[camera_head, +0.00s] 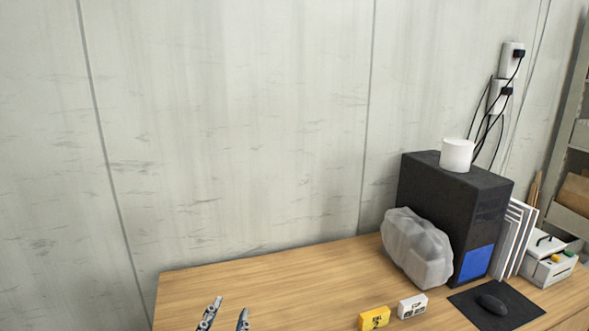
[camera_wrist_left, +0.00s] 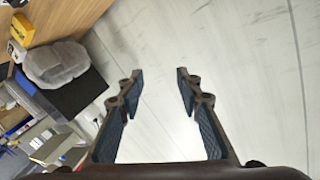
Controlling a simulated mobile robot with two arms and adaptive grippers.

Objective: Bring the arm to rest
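My left gripper (camera_head: 229,313) shows at the bottom edge of the head view, above the left part of the wooden table. Its two fingertips point up and stand apart. In the left wrist view my left gripper (camera_wrist_left: 158,80) is open, with a clear gap between the fingers and nothing in it. Only the bare wall shows between the fingers there. The rest of my left arm is cut off in the head view. My right gripper is in neither view.
The wooden table (camera_head: 250,285) is clear on its left. At right stand a grey wrapped lump (camera_head: 416,248), a black computer tower (camera_head: 425,190) with a white cup (camera_head: 457,155), a mouse (camera_head: 492,304), a yellow box (camera_head: 374,318) and a white box (camera_head: 412,306). A wall (camera_head: 230,120) rises behind.

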